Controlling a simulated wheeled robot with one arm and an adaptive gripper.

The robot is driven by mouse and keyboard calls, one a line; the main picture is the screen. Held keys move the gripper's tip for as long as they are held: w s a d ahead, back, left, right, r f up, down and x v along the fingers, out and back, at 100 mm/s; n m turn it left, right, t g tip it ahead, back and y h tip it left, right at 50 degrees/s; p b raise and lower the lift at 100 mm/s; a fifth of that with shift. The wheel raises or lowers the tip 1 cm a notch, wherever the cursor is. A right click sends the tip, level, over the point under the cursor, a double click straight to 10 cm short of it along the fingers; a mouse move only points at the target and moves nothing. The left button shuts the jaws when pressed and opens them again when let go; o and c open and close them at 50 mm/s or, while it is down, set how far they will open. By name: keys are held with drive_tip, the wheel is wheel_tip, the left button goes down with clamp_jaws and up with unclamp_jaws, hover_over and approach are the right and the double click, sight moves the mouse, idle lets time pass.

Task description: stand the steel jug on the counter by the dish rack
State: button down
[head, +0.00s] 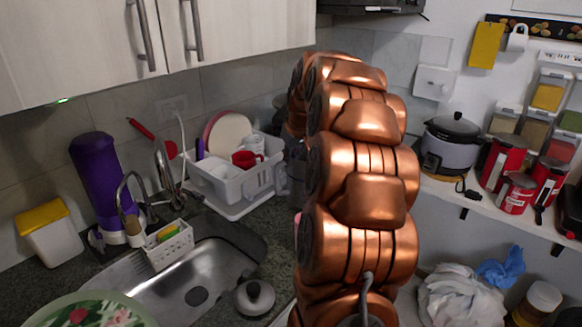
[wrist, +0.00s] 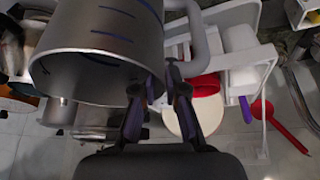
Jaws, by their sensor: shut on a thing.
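The steel jug (wrist: 105,48) fills the upper left of the wrist view, its open mouth facing the camera and dark marks on its grey side. My gripper (wrist: 160,96) is shut on the jug at its right edge; I cannot tell exactly which part lies between the fingers. The white dish rack (head: 227,205) stands on the dark counter (head: 250,230), holding plates and a red cup. The rack also shows right of the jug in the wrist view (wrist: 244,72). In the head view my copper arm hides the gripper and most of the space right of the rack.
A steel sink (head: 215,275) with a white caddy (head: 168,246) lies left of the rack. A pot lid (head: 255,297) lies on the near counter. A cooker (head: 450,145) and red tins (head: 500,160) occupy the right shelf.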

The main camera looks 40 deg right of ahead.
sight(291, 169)
drive_tip(key=shift+f+p, duration=0.4)
drive_tip(key=shift+f, duration=1.25)
drive_tip(key=shift+f, duration=0.2)
drive_tip(key=c, duration=1.2)
unclamp_jaws()
drive_tip(key=shift+r, duration=0.15)
drive_tip(key=b+v, duration=0.3)
drive_tip(key=v, duration=0.9)
drive_tip(key=shift+a, duration=0.1)
